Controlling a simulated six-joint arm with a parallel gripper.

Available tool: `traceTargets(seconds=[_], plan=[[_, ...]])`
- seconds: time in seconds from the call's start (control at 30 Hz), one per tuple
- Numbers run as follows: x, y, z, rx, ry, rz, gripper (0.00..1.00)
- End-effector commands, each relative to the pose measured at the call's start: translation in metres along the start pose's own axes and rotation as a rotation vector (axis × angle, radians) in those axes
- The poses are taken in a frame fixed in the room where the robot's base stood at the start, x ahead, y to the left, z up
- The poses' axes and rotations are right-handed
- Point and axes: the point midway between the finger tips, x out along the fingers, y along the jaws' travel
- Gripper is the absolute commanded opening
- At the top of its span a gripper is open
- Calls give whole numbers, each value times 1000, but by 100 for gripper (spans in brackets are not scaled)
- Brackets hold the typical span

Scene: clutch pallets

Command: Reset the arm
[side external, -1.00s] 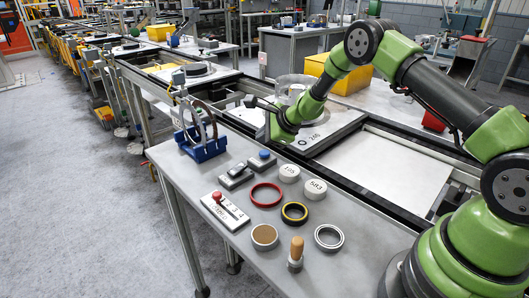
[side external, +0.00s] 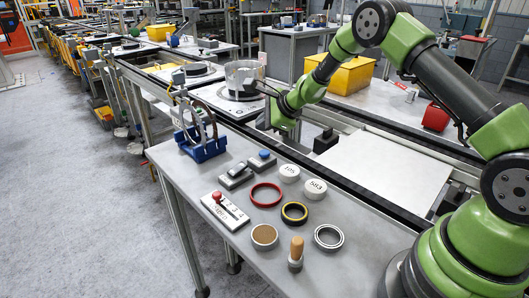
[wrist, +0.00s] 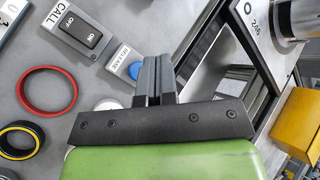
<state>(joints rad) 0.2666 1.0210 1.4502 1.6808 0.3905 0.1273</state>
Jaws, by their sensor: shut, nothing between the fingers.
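My gripper (side external: 267,89) is shut and empty, held above the near side of the conveyor in the side view. In the wrist view its two dark fingers (wrist: 154,78) are together with nothing between them. A pallet (side external: 213,97) carrying a clear-looking metallic cylinder (side external: 243,76) stands on the conveyor just beyond and left of the fingers. In the wrist view, the pallet marked 246 (wrist: 250,14) and part of the cylinder (wrist: 298,18) show at upper right.
The near bench holds a blue rack (side external: 202,148) with rings, CALL (side external: 235,176) and RELEASE (side external: 262,160) switches, a red ring (side external: 266,194), a yellow-black ring (side external: 294,212), white discs (side external: 289,173) and a wooden-handled tool (side external: 296,252). A yellow bin (side external: 343,75) stands behind the conveyor.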

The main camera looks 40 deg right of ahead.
Motion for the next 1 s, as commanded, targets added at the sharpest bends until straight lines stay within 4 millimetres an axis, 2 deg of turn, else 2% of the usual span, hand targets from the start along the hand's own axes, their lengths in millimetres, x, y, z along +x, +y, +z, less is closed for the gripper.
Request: traceTargets(seconds=[0.13,0.27,0.4,0.5,0.6,0.77,0.9,1.0], plan=[[-8,-3,9,-35,-14,1,0],[-41,-10,44,-179,-69,5,0],[-102,-6,93,-431,-147,22,0],[-147,8,118,-620,-190,39,0],[-192,26,135,-806,-220,55,0],[-258,66,143,-1102,-236,84,0],[-307,104,131,-1348,-214,109,0],[-333,128,114,-1507,-180,127,0]])
